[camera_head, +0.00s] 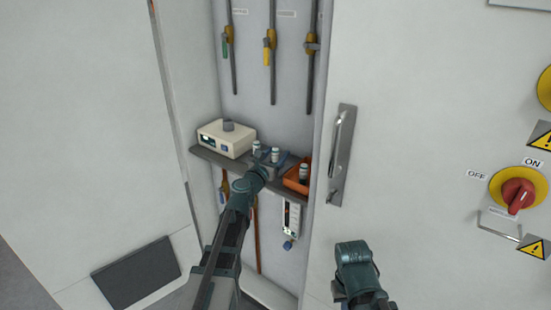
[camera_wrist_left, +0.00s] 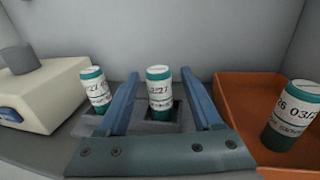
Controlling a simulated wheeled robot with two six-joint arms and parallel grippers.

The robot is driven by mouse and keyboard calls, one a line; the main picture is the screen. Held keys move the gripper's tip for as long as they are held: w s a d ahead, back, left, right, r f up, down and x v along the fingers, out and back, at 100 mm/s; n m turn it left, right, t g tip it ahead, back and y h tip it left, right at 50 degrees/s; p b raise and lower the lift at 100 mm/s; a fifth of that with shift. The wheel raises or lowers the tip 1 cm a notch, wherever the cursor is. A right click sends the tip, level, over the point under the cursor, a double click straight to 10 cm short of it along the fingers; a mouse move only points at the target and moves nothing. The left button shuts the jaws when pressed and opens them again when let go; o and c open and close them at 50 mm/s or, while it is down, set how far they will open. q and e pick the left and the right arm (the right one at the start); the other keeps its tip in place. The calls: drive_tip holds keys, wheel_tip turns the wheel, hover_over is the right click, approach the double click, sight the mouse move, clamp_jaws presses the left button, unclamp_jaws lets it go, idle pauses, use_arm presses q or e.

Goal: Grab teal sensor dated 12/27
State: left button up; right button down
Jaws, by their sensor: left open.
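My left gripper (camera_head: 268,162) is open at the shelf, and its two blue fingers (camera_wrist_left: 161,78) show in the left wrist view. A teal sensor with a white label (camera_wrist_left: 159,92) stands between the fingers in a grey holder; its label appears to read "2/27", with the start unclear. In the head view this sensor (camera_head: 275,155) shows beside the gripper. A second teal sensor (camera_wrist_left: 96,90) stands just outside the left finger, its date partly readable. A third (camera_wrist_left: 288,115) leans in the orange tray, labelled "26 03/2". My right arm shows at the lower right without a visible gripper.
The orange tray (camera_head: 295,183) is at the shelf's right end, close to my right finger. A beige device with a grey knob (camera_head: 226,138) stands on the left. The shelf (camera_head: 208,159) is narrow, inside a cabinet recess. Pipes with valves (camera_head: 269,55) hang above.

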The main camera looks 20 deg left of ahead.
use_arm(q)
drive_tip(key=shift+w+d, duration=0.2)
drive_tip(key=shift+w, duration=1.05)
clamp_jaws()
drive_tip(key=shift+r, duration=0.25)
use_arm(e)
drive_tip(key=shift+r, duration=0.2)
